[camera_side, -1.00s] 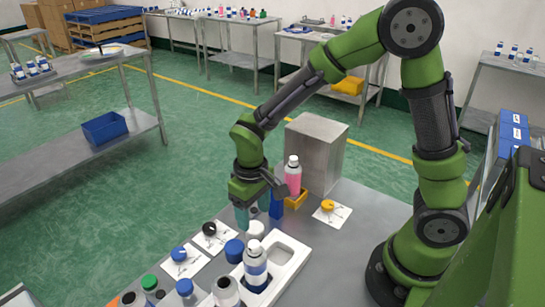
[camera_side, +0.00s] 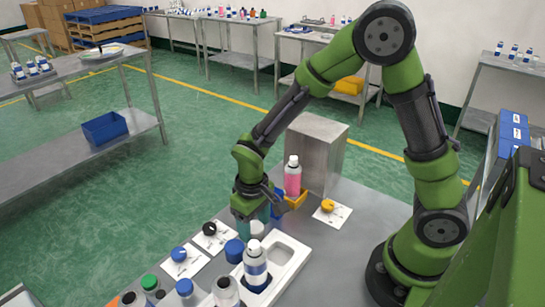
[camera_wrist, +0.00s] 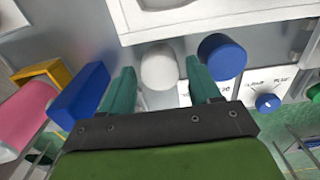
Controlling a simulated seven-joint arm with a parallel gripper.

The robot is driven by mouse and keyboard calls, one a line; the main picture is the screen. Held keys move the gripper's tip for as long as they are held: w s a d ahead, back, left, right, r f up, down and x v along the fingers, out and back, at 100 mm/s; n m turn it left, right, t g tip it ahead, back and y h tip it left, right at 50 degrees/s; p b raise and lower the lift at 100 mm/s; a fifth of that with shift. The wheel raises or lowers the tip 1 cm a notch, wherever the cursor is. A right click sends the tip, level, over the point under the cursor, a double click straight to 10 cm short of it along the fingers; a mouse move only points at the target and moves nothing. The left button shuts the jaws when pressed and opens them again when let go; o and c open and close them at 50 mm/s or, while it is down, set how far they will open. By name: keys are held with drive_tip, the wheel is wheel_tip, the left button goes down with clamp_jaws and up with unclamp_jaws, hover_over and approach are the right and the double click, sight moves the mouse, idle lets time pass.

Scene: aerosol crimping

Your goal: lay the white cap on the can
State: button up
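The white cap (camera_side: 257,227) stands on the metal table behind the white tray; in the wrist view the white cap (camera_wrist: 158,66) sits between my fingertips. My gripper (camera_side: 252,214) points down over it, and in the wrist view my gripper (camera_wrist: 160,72) is open, one teal finger on each side of the cap. Whether the fingers touch it cannot be told. A blue-and-white can (camera_side: 256,266) stands upright in the white tray, in front of the cap. The can is not seen in the wrist view.
A blue cap (camera_side: 234,251) stands close beside the white cap. The white tray (camera_side: 304,254) has an empty recess. A blue block (camera_wrist: 80,96), a yellow bin (camera_side: 297,199) with a pink bottle (camera_side: 292,177), and a metal box (camera_side: 318,150) stand behind.

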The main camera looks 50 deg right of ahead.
sight(254, 226)
drive_tip(key=c, duration=0.4)
drive_tip(key=shift+c, duration=0.2)
drive_tip(key=shift+r, duration=0.1)
drive_tip(key=shift+r, duration=2.4)
